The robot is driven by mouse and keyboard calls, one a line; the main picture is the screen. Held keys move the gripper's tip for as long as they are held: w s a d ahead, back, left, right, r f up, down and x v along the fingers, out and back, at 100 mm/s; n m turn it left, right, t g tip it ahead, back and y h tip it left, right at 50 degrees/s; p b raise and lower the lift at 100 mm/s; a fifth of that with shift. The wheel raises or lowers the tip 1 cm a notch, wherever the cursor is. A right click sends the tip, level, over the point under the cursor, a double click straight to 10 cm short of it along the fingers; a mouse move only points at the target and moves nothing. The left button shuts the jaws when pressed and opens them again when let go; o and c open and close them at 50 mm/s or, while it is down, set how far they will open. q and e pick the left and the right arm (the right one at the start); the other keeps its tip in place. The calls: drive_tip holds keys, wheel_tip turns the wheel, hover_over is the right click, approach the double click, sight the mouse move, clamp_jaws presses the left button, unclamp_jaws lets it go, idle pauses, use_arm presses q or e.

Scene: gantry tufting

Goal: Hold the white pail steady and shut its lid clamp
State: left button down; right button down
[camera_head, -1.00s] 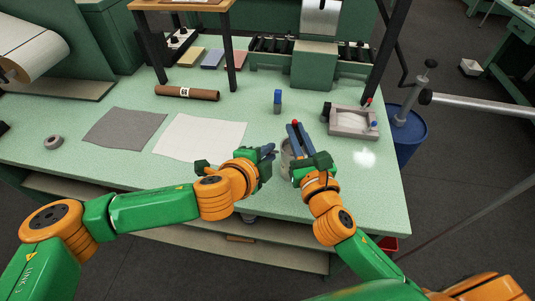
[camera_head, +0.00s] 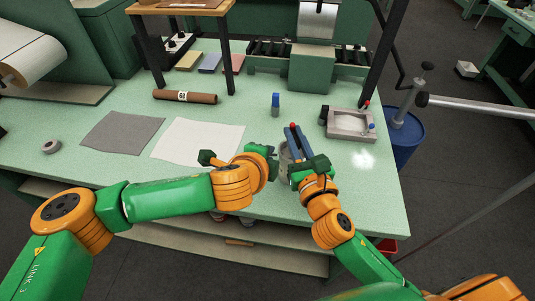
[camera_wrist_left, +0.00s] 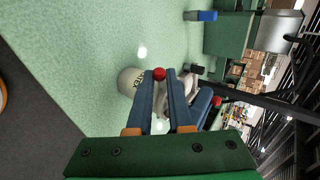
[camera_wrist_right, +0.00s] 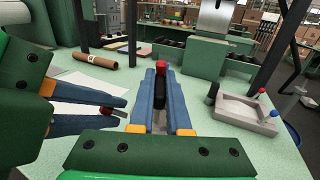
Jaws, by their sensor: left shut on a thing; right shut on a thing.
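The small white pail (camera_head: 284,173) stands on the green table, mostly hidden between my two grippers. My right gripper (camera_head: 292,131) reaches over the pail from the front right. Its blue fingers are shut on a dark, red-tipped piece (camera_wrist_right: 160,67), possibly the clamp lever. The lid and clamp position are hidden by the fingers.
A blue-capped bottle (camera_head: 275,103) stands behind the pail. A grey tray (camera_head: 350,124) is to the right. A white sheet (camera_head: 198,140), a grey sheet (camera_head: 122,133) and a brown roll (camera_head: 185,96) lie left. A blue drum (camera_head: 405,135) stands beyond the right edge.

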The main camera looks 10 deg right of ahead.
use_arm(q)
drive_tip(key=c, duration=1)
unclamp_jaws()
drive_tip(key=v, duration=1.2)
drive_tip(key=shift+s, duration=0.1)
drive_tip(key=shift+f, duration=0.1)
use_arm(e)
drive_tip(key=c, duration=0.8)
unclamp_jaws()
